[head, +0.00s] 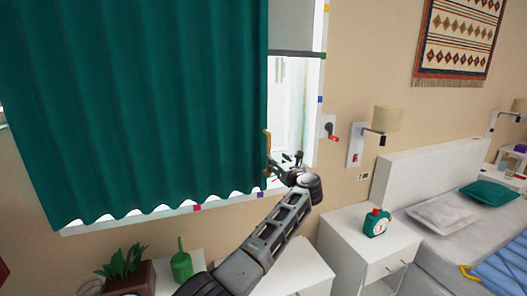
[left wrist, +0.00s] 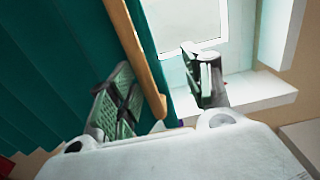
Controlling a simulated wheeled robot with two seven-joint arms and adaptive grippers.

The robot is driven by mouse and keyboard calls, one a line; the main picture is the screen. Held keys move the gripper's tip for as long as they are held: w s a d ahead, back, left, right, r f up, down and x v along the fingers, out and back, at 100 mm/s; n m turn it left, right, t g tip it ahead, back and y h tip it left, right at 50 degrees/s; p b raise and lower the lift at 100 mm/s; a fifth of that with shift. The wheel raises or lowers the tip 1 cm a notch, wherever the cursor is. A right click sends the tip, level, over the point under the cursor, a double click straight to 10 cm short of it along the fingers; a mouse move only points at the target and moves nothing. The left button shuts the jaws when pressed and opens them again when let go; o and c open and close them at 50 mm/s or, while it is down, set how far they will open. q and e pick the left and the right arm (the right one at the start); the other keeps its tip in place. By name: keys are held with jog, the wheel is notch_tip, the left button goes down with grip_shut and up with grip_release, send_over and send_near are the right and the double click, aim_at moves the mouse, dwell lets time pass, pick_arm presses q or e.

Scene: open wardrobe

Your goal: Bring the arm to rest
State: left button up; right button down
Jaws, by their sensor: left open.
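My left arm reaches up from the bottom of the head view. Its gripper (head: 281,161) is at the right edge of the green curtain (head: 135,100), in front of the window. In the left wrist view the two fingers of this gripper (left wrist: 158,80) stand wide apart and hold nothing. A wooden handle (left wrist: 137,55) on the curtain's edge shows between the fingers in that view. The handle also shows in the head view (head: 267,143), just left of the gripper. I cannot tell whether the fingers straddle it or stay in front of it. My right gripper is not in view.
A white nightstand (head: 350,240) with a green clock (head: 376,222) stands right of my arm, beside the bed (head: 450,228). A potted plant (head: 124,262) and a green watering can (head: 181,264) are below the curtain. A wall lamp (head: 386,119) hangs above the nightstand.

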pick_arm(q)
jog(key=shift+s+d+r, duration=0.1)
jog(key=shift+s+d, duration=0.05)
jog(key=shift+d, duration=0.2)
dwell(0.3)
